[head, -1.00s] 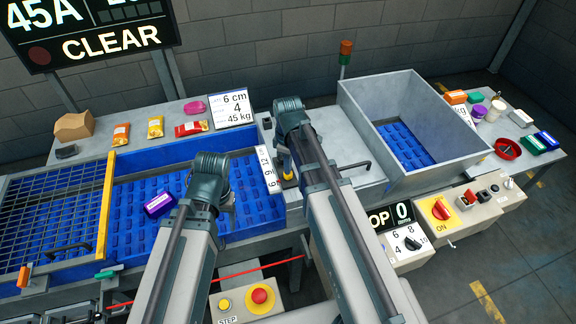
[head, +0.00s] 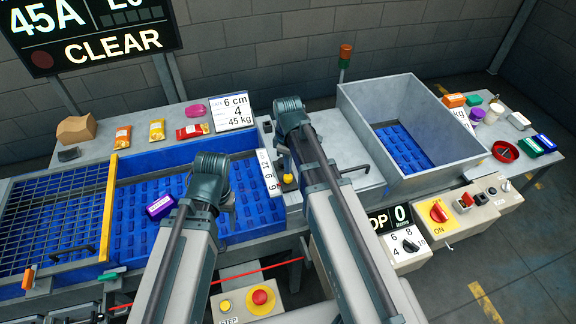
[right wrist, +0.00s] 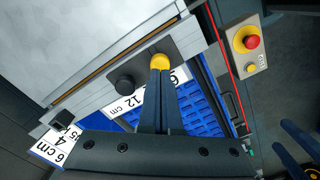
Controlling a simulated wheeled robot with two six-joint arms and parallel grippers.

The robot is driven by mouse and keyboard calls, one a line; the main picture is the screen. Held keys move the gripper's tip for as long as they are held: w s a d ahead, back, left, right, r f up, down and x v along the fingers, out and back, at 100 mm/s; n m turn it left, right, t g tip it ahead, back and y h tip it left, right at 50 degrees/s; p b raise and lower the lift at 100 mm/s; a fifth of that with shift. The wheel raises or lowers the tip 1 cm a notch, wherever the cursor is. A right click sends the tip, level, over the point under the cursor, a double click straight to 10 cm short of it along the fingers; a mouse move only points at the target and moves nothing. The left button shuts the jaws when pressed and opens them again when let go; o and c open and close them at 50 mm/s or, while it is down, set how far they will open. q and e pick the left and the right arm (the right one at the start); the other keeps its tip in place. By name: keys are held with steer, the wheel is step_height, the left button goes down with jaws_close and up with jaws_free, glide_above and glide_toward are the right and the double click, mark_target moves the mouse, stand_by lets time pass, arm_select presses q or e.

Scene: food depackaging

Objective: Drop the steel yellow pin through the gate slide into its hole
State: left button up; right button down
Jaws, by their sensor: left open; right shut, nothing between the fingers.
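The yellow round head of the pin (right wrist: 160,61) stands on a dark plate at the edge of the grey deck. In the head view it shows as a small yellow spot (head: 288,178) beside my right arm. My right gripper (right wrist: 160,74) is shut and empty, its fingertips right at the yellow head; I cannot tell whether they touch it. The pin's shank and hole are hidden. The gate slide's numbered scale (head: 268,173) lies just left of the pin. My left gripper (head: 228,203) is open over the blue belt, mostly hidden behind its own wrist.
A black knob (right wrist: 125,83) stands close beside the pin. A purple package (head: 160,206) lies on the blue belt (head: 135,232). A grey hopper (head: 440,125) stands to the right. A red stop button (head: 260,297) is at the front.

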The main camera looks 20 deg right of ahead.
arm_select(q)
steer(key=shift+r, duration=0.4)
arm_select(e)
steer(key=shift+r, duration=0.4)
arm_select(q)
step_height(320, 180, up, 14)
steer(key=p, duration=1.4)
arm_select(e)
step_height(320, 180, up, 14)
arm_select(q)
steer(key=shift+f, duration=0.1)
arm_select(e)
steer(key=shift+f, duration=0.15)
arm_select(q)
step_height(320, 180, down, 10)
steer(key=b, duration=1)
steer(key=shift+f+b, duration=0.25)
steer(key=shift+b, duration=0.05)
arm_select(e)
glide_above(288, 176)
step_height(288, 176, down, 10)
steer(key=shift+f, duration=0.2)
arm_select(q)
steer(key=shift+f, duration=0.1)
arm_select(e)
steer(key=shift+f, duration=0.15)
